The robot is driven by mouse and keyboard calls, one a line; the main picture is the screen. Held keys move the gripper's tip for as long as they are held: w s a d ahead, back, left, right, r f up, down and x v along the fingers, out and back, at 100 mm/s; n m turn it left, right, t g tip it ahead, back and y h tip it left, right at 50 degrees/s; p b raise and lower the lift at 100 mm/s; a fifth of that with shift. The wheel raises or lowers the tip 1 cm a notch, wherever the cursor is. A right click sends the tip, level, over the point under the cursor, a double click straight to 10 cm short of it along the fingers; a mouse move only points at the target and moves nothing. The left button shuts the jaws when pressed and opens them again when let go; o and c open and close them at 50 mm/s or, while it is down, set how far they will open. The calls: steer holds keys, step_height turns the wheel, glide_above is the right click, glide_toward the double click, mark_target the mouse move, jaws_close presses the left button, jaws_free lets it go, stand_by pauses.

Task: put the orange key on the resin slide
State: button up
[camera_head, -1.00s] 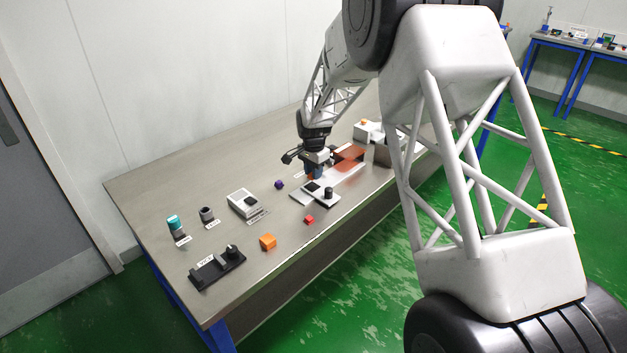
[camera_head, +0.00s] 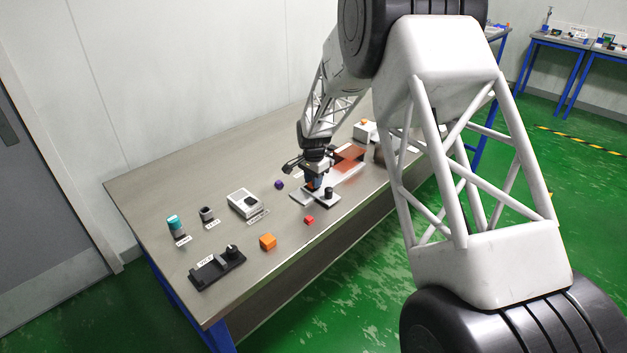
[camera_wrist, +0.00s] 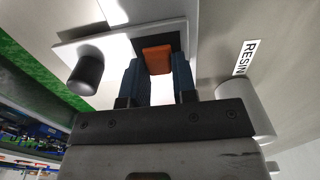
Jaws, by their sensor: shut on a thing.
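My gripper (camera_head: 313,184) is over the pale slide plate (camera_head: 329,202), which carries an upright black knob (camera_head: 328,192). In the wrist view, the blue fingers of my gripper (camera_wrist: 158,72) are shut on the orange key (camera_wrist: 157,59). The key is in front of the dark square (camera_wrist: 173,38) on the slide plate (camera_wrist: 68,50), and the knob (camera_wrist: 86,72) is to its left. A RESIN label (camera_wrist: 246,58) lies on the table to the right. I cannot tell whether the key touches the plate. Its underside is hidden.
A red cube (camera_head: 309,220) and an orange cube (camera_head: 267,242) lie nearer the table's front edge. A purple piece (camera_head: 279,184) and a white box (camera_head: 244,204) are to the left. A black VOLT device (camera_head: 217,268) is front left. A translucent orange panel (camera_head: 349,158) is behind my gripper.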

steer(key=shift+f, duration=0.1)
steer(key=o, duration=0.9)
step_height(320, 180, up, 12)
steer(key=shift+r, duration=0.15)
stand_by(1.0)
